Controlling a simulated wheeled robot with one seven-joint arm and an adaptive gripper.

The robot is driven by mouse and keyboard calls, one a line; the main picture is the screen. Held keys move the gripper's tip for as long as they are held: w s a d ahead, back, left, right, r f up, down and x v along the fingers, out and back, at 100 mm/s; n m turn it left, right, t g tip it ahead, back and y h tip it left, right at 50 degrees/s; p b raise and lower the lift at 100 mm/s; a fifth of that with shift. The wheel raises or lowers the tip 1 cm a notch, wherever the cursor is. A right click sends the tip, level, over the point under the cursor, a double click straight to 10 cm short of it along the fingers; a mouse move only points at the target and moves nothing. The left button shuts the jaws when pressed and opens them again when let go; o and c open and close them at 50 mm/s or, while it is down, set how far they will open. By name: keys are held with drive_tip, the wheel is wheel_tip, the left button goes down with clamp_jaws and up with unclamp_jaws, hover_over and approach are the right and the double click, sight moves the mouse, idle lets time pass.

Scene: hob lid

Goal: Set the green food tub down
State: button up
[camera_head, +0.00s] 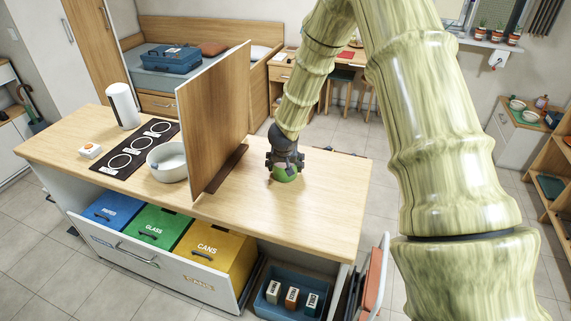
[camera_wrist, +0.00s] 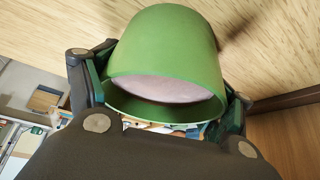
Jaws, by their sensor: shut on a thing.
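The green food tub (camera_head: 286,174) is at the right part of the wooden counter (camera_head: 310,215), below my gripper (camera_head: 285,163). My gripper is shut on it, with a finger on each side in the wrist view. There the tub (camera_wrist: 165,50) fills the middle, its rim towards the camera and a pale surface inside. Its far end is against or just above the wood; I cannot tell whether it touches.
An upright wooden panel (camera_head: 215,120) stands left of my gripper. An open drawer holds blue, green and yellow bins (camera_head: 215,252). The counter's front right is clear.

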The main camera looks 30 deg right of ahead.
drive_tip(key=shift+f, duration=0.15)
drive_tip(key=o, duration=1.8)
drive_tip(key=shift+c, duration=0.2)
